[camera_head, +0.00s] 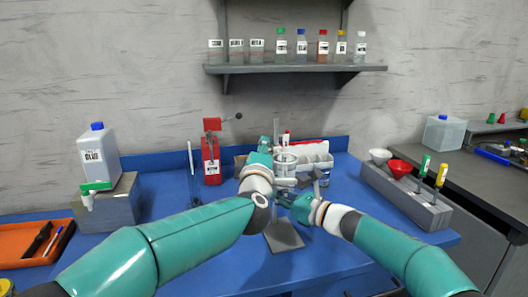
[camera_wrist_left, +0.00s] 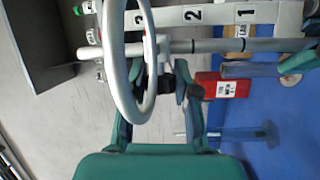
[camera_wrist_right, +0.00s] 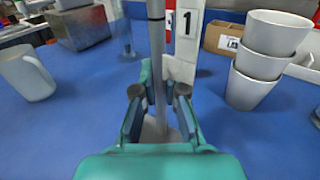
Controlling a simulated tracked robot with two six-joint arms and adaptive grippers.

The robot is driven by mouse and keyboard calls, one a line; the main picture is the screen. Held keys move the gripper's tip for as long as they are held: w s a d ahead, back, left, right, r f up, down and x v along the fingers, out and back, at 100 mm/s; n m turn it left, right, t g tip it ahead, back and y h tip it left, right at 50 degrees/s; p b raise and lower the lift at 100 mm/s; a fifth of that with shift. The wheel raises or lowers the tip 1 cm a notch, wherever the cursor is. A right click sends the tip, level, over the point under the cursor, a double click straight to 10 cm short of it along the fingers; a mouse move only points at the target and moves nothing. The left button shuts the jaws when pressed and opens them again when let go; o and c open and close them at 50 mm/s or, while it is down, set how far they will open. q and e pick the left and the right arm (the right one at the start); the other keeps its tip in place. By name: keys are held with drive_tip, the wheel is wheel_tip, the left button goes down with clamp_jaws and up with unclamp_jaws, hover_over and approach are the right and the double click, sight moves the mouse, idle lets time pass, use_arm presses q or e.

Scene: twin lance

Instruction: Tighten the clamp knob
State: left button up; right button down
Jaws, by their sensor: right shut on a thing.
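A lab stand has a flat grey base (camera_head: 284,237) on the blue bench and an upright rod (camera_wrist_right: 157,45). A metal ring (camera_head: 286,163) is fixed to the rod by a clamp, and the ring (camera_wrist_left: 133,110) looms large in the left wrist view. My right gripper (camera_wrist_right: 159,91) is shut on the rod low down, above the base. My left gripper (camera_wrist_left: 160,85) is by the clamp, behind the ring in that view; its fingers stand apart. Dark parts show near its fingertips, and I cannot tell which is the clamp knob. In the head view my left gripper (camera_head: 262,153) is beside the ring.
A red block (camera_head: 211,160) stands behind left. White numbered holders (camera_head: 308,152) are behind the stand. Stacked white cups (camera_wrist_right: 262,60) and a white mug (camera_wrist_right: 27,75) flank the rod in the right wrist view. A grey rack (camera_head: 408,195) stands right.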

use_arm(q)
drive_tip(key=shift+f, duration=0.15)
clamp_jaws()
drive_tip(key=shift+a+f+t, duration=0.1)
drive_tip(key=shift+f+t, duration=0.05)
drive_tip(key=shift+t, duration=0.15)
drive_tip(key=shift+m+t, duration=0.3)
drive_tip(key=shift+m, duration=0.1)
drive_tip(key=o, duration=0.7)
unclamp_jaws()
